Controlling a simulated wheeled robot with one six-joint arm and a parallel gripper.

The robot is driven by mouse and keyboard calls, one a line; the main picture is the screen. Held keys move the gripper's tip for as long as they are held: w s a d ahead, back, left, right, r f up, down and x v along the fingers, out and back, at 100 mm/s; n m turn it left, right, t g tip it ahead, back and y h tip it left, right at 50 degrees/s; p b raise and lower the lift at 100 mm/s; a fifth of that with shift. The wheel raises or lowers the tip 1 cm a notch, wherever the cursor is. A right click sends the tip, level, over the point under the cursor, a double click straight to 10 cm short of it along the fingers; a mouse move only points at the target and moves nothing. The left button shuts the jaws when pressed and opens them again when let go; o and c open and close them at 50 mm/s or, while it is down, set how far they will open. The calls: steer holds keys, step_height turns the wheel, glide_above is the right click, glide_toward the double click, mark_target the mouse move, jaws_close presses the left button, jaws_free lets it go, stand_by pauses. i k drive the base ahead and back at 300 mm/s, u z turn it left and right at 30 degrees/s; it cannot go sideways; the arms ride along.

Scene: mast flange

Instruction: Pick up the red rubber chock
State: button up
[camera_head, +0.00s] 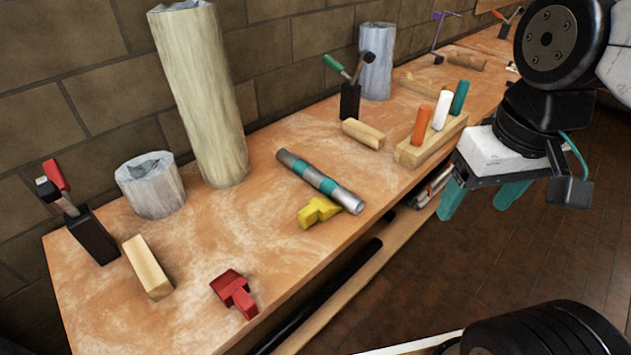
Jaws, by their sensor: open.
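The red rubber chock (235,291) lies on the wooden workbench (210,240), close to its front edge at the lower left of the head view. Nothing touches it. My gripper (482,200) is at the upper right, in front of the bench and far to the right of the chock. Its teal fingers are apart and point down. Nothing shows between them.
A yellow chock (318,211) and a grey tube with teal bands (320,180) lie right of the red chock. A wooden block (147,266) lies left of it. A peg block (432,143) stands near my gripper. Tall rolls (200,95) stand along the wall.

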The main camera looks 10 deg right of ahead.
mark_target(231, 289)
steer(key=u, duration=1.1)
steer(key=k, duration=0.3)
steer(key=u, duration=0.05)
